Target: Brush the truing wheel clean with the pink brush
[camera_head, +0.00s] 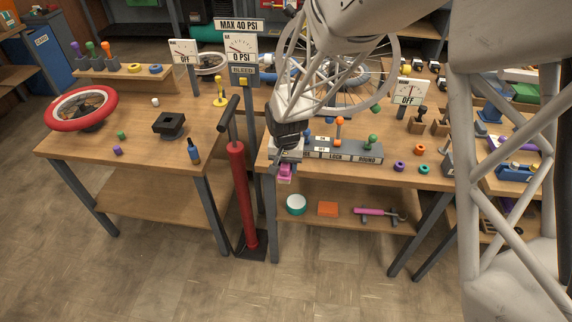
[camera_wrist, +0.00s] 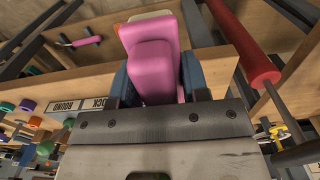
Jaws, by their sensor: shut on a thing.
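My gripper (camera_head: 287,160) hangs at the front left edge of the right-hand workbench. It is shut on the pink brush (camera_wrist: 153,68), which sits between the dark fingers in the wrist view. In the head view the pink brush (camera_head: 285,172) shows just below the gripper, in front of the bench edge. A spoked wheel (camera_head: 345,85), likely the truing wheel, stands at the back of the bench, partly hidden behind my arm. Whether it is dirty cannot be told.
A red floor pump (camera_head: 240,195) stands in the gap between the benches, close left of my gripper. A labelled block with knobs (camera_head: 345,152) lies on the bench edge, right of my gripper. A pink-handled tool (camera_head: 378,212) lies on the lower shelf.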

